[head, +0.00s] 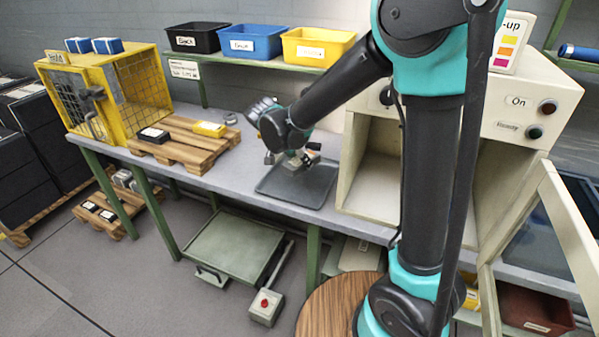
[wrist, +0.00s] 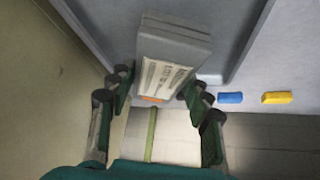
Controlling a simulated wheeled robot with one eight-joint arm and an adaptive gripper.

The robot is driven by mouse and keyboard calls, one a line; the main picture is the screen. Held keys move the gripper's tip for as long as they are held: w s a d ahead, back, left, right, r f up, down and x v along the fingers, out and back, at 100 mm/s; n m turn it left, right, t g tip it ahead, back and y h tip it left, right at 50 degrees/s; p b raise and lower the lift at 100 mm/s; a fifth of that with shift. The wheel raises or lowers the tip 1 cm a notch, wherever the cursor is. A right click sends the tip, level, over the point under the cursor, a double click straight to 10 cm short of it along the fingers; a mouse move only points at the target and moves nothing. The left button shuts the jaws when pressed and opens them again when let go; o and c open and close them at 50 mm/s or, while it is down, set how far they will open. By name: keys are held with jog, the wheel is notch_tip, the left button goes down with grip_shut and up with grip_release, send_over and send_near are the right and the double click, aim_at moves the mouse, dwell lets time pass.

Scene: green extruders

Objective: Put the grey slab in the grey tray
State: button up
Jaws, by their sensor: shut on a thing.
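The grey slab (wrist: 176,50) has a pale printed label on one face. My gripper (wrist: 160,88) is shut on it, with fingers on both sides of its lower end in the wrist view. In the head view, my gripper (head: 292,162) is over the grey tray (head: 318,190), a shallow dark tray on the bench. The tray's rim (wrist: 243,45) also shows behind the slab in the wrist view. The slab is over the tray area; I cannot tell whether it touches the tray floor. The slab is partly hidden by my gripper in the head view.
A cream machine (head: 375,185) stands right of the tray. A wooden pallet (head: 180,145) with a yellow block (head: 209,129) and a yellow cage (head: 110,90) stand left. Black, blue and yellow bins line the shelf behind. Bench between pallet and tray is clear.

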aim_at(299, 180)
jog(key=shift+f, duration=2.6)
jog(key=o, duration=1.4)
jog(key=shift+f, duration=0.1)
jog(key=shift+c, duration=0.2)
jog(key=v, duration=1.2)
